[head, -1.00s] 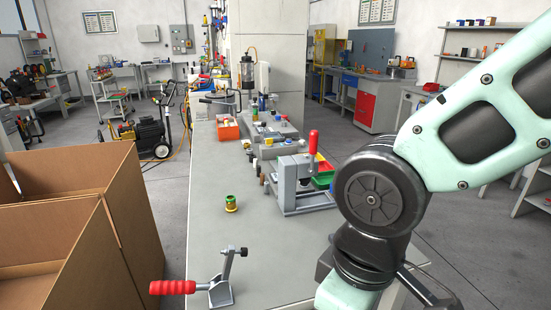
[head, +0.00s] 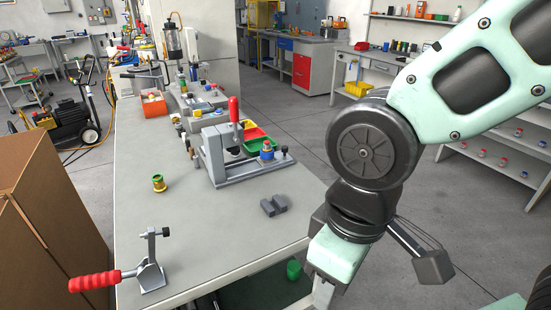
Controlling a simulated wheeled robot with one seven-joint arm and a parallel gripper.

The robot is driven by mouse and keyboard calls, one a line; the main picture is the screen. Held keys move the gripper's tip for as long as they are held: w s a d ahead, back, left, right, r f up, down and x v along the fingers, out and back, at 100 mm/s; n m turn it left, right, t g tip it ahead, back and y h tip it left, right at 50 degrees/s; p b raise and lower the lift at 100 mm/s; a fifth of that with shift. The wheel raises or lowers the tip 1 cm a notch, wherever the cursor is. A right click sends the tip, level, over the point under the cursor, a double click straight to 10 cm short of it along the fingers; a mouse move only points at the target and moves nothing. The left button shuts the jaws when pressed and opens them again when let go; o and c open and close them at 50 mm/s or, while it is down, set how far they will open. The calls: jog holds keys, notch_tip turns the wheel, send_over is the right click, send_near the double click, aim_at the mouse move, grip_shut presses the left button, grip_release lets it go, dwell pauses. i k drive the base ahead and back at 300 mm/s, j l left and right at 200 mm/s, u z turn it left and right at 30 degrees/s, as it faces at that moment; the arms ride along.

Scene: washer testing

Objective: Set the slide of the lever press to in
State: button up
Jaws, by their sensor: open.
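The lever press (head: 214,158) is a grey frame on the bench, left of my arm. Its red-handled lever (head: 234,112) points up. A low grey bed (head: 250,171) runs out from the frame to the right. A small blue-topped part (head: 267,150) stands on the bed, and a dark knob (head: 284,149) is at its right end. This looks like the slide side, drawn out from under the frame, but I cannot tell its exact position. My arm comes down at the right, apart from the press.
A dark grey block (head: 273,205) lies on the bench in front of the press. A brass fitting (head: 158,183) stands to the left. A red-handled toggle clamp (head: 150,272) is at the front left. Red and green bins (head: 254,131) sit behind the press.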

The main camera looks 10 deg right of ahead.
aim_at(280, 157)
jog(key=i+l+u, duration=0.2)
jog(key=i, duration=0.3)
jog(key=i+u, duration=0.25)
jog(key=i, duration=0.2)
